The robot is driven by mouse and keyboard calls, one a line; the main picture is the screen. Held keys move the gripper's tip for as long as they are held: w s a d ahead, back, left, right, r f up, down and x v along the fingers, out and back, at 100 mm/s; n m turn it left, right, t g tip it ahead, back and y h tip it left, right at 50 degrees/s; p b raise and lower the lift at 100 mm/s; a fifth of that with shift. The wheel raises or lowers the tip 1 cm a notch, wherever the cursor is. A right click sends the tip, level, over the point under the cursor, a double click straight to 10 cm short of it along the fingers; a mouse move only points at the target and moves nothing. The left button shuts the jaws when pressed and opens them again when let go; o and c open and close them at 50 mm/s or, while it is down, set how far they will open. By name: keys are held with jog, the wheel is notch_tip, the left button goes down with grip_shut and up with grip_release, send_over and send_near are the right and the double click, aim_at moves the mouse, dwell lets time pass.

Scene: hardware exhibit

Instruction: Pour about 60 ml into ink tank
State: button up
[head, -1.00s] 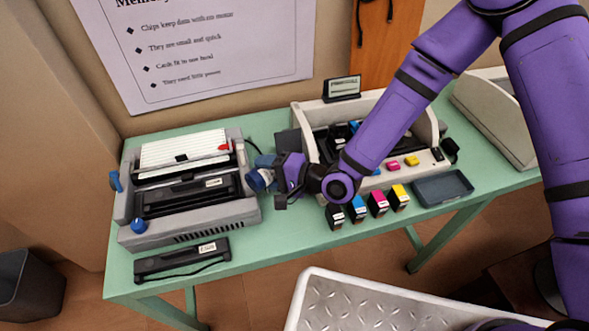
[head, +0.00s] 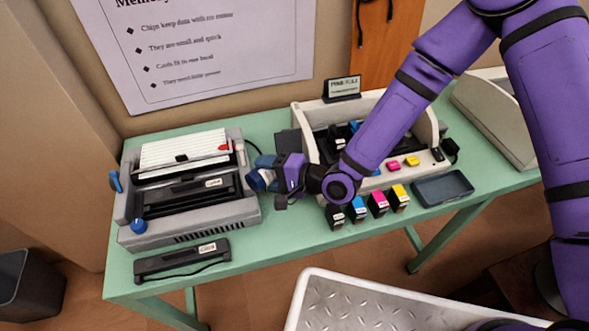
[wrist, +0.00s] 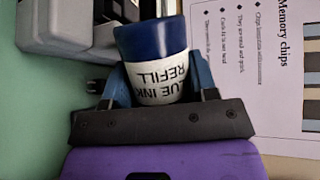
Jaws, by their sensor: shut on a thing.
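My gripper (head: 274,177) is shut on a bottle (head: 257,180), held above the green table between the two printers. In the wrist view the bottle (wrist: 152,50) is dark blue with a white label reading "...UE INK REFILL", upside down in the picture. The gripper's blue fingers (wrist: 160,84) press on both its sides. The liquid inside cannot be seen. The open cream printer (head: 436,120) stands to the right, partly hidden by my arm, with blue (head: 354,127), magenta (head: 393,166) and yellow (head: 411,161) parts. Which part is the ink tank I cannot tell.
A grey printer (head: 180,232) stands at the left, with a black cartridge (head: 160,266) before it. Black, blue, magenta (head: 378,203) and yellow small cartridges stand in front of the cream printer. A dark tray (head: 443,189) lies right. The green table (head: 285,237) is clear at front centre.

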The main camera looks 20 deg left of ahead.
jog(key=shift+s+a+r+n, duration=0.15)
jog(key=shift+r+n, duration=0.25)
jog(key=shift+r, duration=0.2)
jog(key=shift+n+t+h, duration=0.3)
jog(key=shift+n+h, duration=0.2)
jog(key=shift+s+r, duration=0.1)
